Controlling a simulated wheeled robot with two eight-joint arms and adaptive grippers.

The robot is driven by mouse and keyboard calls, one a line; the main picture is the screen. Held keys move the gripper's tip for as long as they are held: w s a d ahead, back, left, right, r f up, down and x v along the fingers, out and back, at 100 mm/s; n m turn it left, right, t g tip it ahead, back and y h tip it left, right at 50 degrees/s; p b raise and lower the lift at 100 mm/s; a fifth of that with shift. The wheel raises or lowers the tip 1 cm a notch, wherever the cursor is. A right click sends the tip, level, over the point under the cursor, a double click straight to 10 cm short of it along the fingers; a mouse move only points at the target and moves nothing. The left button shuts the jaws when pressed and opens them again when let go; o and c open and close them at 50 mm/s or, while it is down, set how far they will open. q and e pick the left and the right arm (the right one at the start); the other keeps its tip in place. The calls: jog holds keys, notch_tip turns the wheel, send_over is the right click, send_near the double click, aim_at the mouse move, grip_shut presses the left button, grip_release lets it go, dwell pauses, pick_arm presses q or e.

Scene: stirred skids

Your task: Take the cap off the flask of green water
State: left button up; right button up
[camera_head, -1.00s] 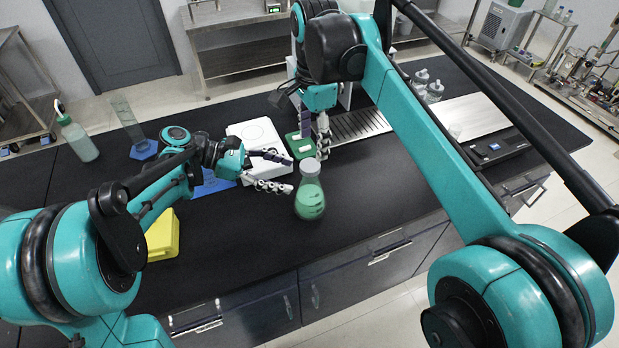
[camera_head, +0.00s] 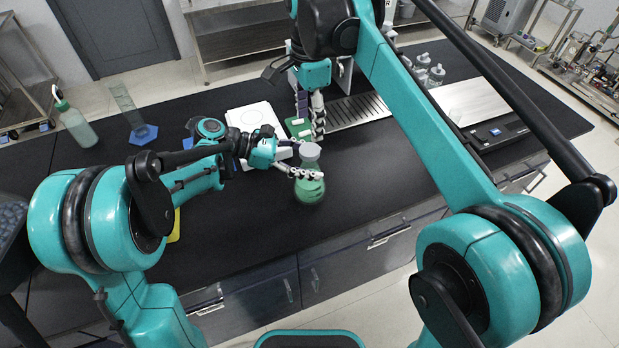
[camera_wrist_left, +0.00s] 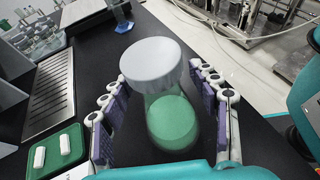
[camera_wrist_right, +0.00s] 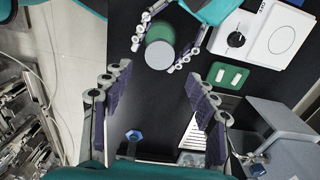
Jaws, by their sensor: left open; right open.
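The flask of green water (camera_head: 309,190) stands upright on the black bench, with its grey cap (camera_head: 310,150) on its neck. In the left wrist view the green body (camera_wrist_left: 172,122) and the wide cap (camera_wrist_left: 151,62) lie between the two fingers. My left gripper (camera_head: 308,160) is open around the flask from the left, one finger on each side; no firm contact shows. My right gripper (camera_head: 310,125) is open and empty, pointing down above the bench behind the flask. In the right wrist view the cap (camera_wrist_right: 159,55) is beyond its fingertips (camera_wrist_right: 152,78).
A white stirrer plate (camera_head: 252,118) and a green tray (camera_head: 298,127) with white bars lie behind the flask. A wash bottle (camera_head: 76,125) and a cylinder on a blue base (camera_head: 143,133) stand at left. A balance (camera_head: 497,135) is at right.

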aim_at(310, 149)
pick_arm(q)
grip_shut()
pick_arm(e)
jog(key=m, duration=0.4)
jog(key=shift+f, duration=0.3)
notch_tip(310, 149, down, 7)
jog(key=shift+f, duration=0.2)
